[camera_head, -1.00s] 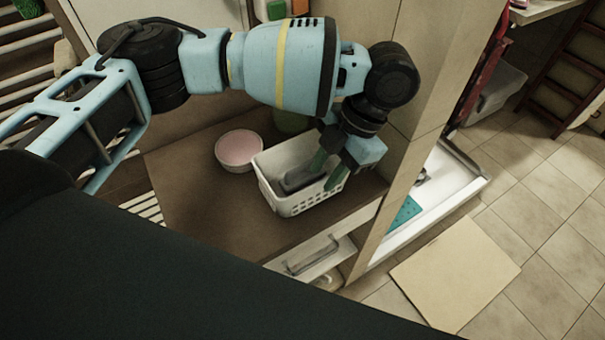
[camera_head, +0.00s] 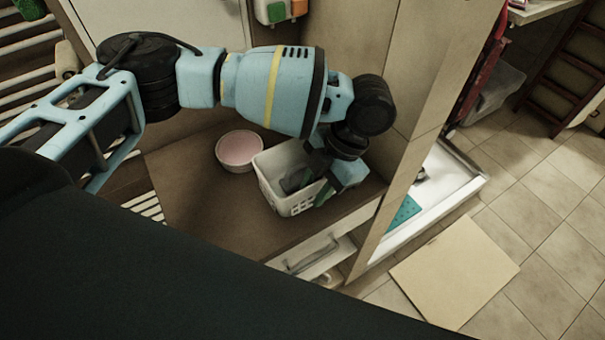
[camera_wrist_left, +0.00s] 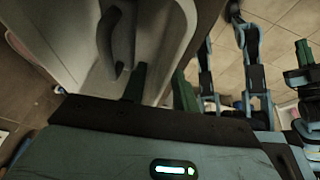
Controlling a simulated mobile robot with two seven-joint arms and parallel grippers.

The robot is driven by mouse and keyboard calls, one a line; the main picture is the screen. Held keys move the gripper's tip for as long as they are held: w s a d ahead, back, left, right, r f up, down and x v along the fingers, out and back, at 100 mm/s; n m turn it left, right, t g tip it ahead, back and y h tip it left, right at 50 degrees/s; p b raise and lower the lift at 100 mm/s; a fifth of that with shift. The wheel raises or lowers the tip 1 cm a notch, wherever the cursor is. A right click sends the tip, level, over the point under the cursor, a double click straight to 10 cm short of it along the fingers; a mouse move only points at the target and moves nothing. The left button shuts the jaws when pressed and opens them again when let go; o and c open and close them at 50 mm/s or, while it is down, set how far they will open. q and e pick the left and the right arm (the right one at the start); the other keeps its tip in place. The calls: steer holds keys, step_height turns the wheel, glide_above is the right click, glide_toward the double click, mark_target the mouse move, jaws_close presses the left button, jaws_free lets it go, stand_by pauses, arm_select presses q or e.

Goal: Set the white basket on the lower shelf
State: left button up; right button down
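The white basket (camera_head: 272,188) is over the brown wooden surface (camera_head: 205,215), with a dark grey item (camera_head: 297,180) inside. Whether its base touches the surface is unclear. My left gripper (camera_head: 318,182) is at the basket's right end and hides part of it. In the left wrist view its green fingers (camera_wrist_left: 160,85) straddle the pale basket wall (camera_wrist_left: 195,40), one inside and one outside, apparently closed on it. Blue and black parts of mine with green tips (camera_wrist_left: 305,55) show at that view's right edge; the right gripper's opening is unclear. I cannot identify the lower shelf.
A pink bowl (camera_head: 240,148) stands close behind the basket's left end. A tall beige panel (camera_head: 425,85) rises to the right of my gripper. A drawer front with a handle (camera_head: 312,258) is below the surface edge. The surface is clear to the left.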

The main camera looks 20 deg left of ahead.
arm_select(q)
steer(key=shift+f, duration=0.15)
arm_select(e)
steer(key=shift+s, duration=0.1)
arm_select(q)
jaws_close()
steer(key=shift+r, duration=0.2)
stand_by(0.4)
